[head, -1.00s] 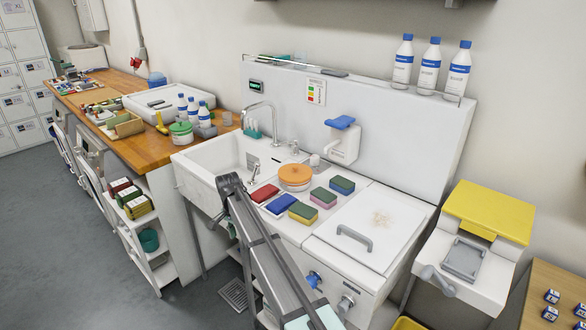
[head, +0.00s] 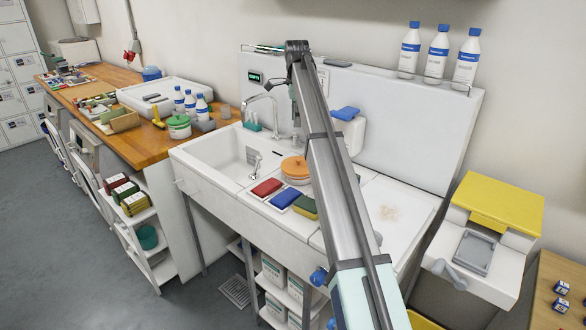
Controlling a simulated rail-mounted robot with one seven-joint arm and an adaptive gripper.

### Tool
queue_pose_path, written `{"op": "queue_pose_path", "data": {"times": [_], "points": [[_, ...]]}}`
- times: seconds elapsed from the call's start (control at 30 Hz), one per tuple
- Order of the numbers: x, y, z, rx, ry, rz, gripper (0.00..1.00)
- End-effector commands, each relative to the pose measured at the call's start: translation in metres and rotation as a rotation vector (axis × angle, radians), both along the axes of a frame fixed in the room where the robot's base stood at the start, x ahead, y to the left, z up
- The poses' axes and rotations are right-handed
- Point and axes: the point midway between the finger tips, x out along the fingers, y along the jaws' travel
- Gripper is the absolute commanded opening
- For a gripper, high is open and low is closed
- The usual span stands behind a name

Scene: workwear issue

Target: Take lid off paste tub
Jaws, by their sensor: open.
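A round tub with an orange lid (head: 294,167) stands on the white sink unit's drainboard, just right of the basin. The lid is on it, and my arm covers its right edge. A white tub with a green lid (head: 178,126) stands on the wooden counter, also closed. I cannot tell from labels which of the two is the paste tub. My arm rises through the middle of the head view to a joint above the sink.
Red (head: 267,187), blue (head: 285,197) and green-yellow sponges (head: 304,207) lie in front of the orange-lidded tub. The sink basin (head: 225,160) is left of it, with a tap (head: 262,112). Bottles (head: 437,55) stand on the ledge. A yellow-lidded bin (head: 497,205) is at right.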

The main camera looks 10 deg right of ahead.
Motion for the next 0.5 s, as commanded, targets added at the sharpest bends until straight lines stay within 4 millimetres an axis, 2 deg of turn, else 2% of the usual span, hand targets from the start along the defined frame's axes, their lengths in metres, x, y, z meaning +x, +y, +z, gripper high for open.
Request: {"op": "queue_pose_path", "data": {"times": [0.07, 0.17, 0.5], "points": [[0.000, -0.010, 0.004, 0.001, 0.002, -0.022, 0.51], [-0.001, -0.012, -0.004, 0.002, 0.004, -0.028, 0.51], [-0.002, -0.011, -0.068, 0.001, 0.005, -0.025, 0.51]]}}
